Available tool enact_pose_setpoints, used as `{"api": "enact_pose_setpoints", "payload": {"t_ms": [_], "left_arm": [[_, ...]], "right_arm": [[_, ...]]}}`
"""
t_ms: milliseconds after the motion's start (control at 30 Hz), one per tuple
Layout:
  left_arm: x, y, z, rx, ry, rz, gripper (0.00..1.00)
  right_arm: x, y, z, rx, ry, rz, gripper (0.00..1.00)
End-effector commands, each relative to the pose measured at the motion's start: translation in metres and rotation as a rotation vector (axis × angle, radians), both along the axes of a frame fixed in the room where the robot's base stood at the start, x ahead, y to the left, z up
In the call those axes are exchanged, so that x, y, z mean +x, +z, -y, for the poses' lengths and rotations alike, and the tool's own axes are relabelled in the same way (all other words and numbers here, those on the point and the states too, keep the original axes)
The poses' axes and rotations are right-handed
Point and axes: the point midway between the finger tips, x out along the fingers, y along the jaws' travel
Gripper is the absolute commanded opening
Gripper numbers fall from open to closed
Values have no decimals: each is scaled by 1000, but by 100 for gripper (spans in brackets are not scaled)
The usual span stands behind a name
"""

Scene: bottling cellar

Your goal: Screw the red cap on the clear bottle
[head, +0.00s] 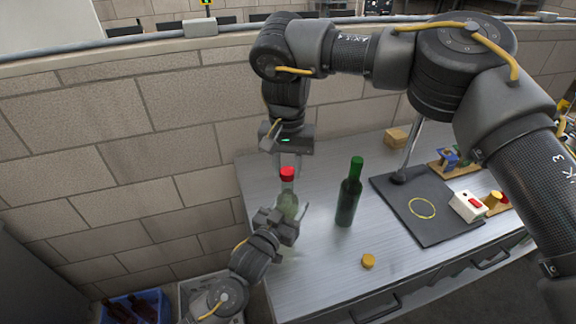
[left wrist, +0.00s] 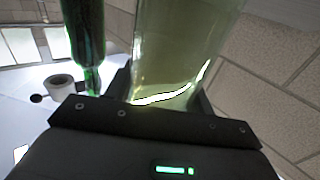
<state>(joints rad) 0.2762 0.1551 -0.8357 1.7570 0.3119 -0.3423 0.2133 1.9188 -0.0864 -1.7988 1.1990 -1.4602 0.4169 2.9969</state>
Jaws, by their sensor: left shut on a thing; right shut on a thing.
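The clear bottle (head: 288,203) stands upright near the left end of the metal bench. My left gripper (head: 283,222) is shut around its body, and the left wrist view shows the clear glass (left wrist: 185,50) between the fingers. The red cap (head: 287,173) sits at the top of the bottle's neck; I cannot tell whether it is threaded. My right gripper (head: 287,163) points down from above and is shut on the red cap, its fingertips partly hard to make out. The bottle's base is hidden behind my left gripper.
A green bottle (head: 348,195) stands just right of the clear one; it also shows in the left wrist view (left wrist: 85,40). A yellow cap (head: 368,261) lies near the front edge.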

Motion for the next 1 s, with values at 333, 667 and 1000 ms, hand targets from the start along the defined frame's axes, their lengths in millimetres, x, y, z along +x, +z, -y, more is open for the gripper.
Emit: {"api": "enact_pose_setpoints", "payload": {"t_ms": [333, 667, 1000], "left_arm": [[-1, -1, 1, 2, -2, 0, 0], [-1, -1, 1, 2, -2, -1, 0], [-1, -1, 0, 1, -2, -2, 0]], "right_arm": [[1, 1, 0, 2, -2, 3, 42], [0, 1, 0, 1, -1, 1, 52], [1, 37, 0, 0, 0, 3, 52]]}}
